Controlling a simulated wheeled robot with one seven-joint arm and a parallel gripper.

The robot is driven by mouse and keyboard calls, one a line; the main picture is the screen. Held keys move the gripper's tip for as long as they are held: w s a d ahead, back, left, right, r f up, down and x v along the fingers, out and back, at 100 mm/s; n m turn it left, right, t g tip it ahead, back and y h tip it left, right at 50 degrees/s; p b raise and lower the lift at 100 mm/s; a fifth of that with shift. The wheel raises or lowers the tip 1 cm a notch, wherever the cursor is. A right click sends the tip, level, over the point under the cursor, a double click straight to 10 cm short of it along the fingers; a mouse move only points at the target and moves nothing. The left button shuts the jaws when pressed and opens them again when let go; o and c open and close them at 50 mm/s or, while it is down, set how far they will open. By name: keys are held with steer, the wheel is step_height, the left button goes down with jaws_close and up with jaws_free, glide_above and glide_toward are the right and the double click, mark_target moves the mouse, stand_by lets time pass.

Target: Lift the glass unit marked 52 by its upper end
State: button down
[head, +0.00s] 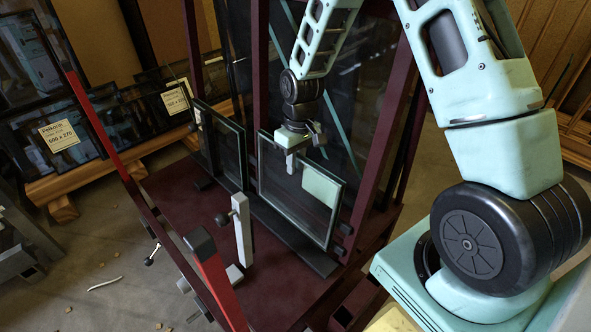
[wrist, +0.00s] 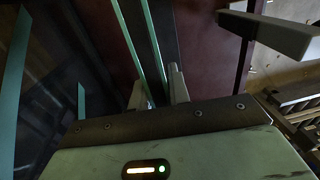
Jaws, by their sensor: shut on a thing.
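A framed glass unit (head: 283,200) with a dark edge and a pale blank-looking patch leans on the maroon rack, its lower edge at a dark ledge. I cannot read a 52 on it. My gripper (head: 291,161) is shut on its upper edge. In the wrist view the fingers (wrist: 160,92) stand on either side of the glass unit's long pale-green edge (wrist: 153,48). A second glass unit (head: 222,148) stands to the left in the same rack. Whether the held unit's bottom touches the ledge is unclear.
The rack's maroon posts (head: 379,130) rise close to the right of my gripper. A pale upright stop (head: 242,230) stands in front of the held unit. A red rail (head: 215,280) crosses the foreground. Labelled panels (head: 60,137) lean at the left; the floor there is mostly clear.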

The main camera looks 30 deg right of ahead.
step_height(320, 180, up, 14)
steer(key=p, duration=0.4)
stand_by(0.3)
